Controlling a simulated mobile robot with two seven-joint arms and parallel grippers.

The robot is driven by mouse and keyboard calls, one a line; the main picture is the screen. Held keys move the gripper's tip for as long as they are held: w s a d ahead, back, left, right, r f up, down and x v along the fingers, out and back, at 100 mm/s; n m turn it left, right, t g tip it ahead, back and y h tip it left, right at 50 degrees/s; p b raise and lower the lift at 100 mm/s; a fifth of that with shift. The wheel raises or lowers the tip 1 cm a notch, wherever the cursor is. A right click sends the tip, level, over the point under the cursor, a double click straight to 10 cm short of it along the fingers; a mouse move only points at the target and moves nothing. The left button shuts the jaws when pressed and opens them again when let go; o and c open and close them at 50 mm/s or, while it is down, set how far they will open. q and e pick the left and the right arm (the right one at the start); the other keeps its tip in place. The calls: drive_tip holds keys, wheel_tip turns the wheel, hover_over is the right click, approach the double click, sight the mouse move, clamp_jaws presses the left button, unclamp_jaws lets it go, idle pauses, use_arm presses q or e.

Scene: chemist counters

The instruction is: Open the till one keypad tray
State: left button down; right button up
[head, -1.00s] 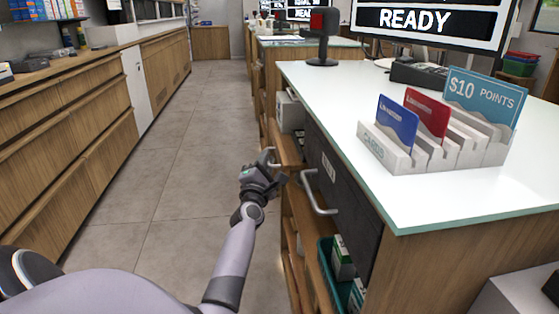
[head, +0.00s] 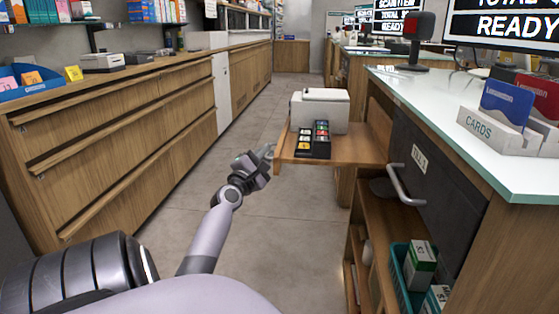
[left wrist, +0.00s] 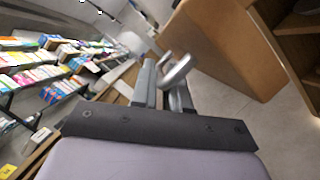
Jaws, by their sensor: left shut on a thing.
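The till one keypad tray (head: 352,150) is a wooden board standing well out from the counter into the aisle. A black keypad (head: 313,140) with coloured keys and a white box (head: 320,110) are on it. My left gripper (head: 264,160) is at the tray's outer end, shut on its metal handle. In the left wrist view the two fingers (left wrist: 164,88) are around the shiny curved handle (left wrist: 178,71). The handle is partly hidden by the gripper in the head view. My right gripper is not in view.
A dark drawer front (head: 440,190) with a bar handle (head: 403,186) is beside the tray, with open shelves and a teal bin (head: 400,277) below. Wooden cabinets (head: 110,140) line the left side. Grey floor (head: 262,225) lies clear between.

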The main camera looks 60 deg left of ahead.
use_arm(q)
drive_tip(key=shift+s+a, duration=0.2)
drive_tip(key=shift+s, duration=0.1)
drive_tip(key=c, duration=1.5)
unclamp_jaws()
drive_tip(key=v, duration=0.7)
drive_tip(key=shift+s, duration=0.1)
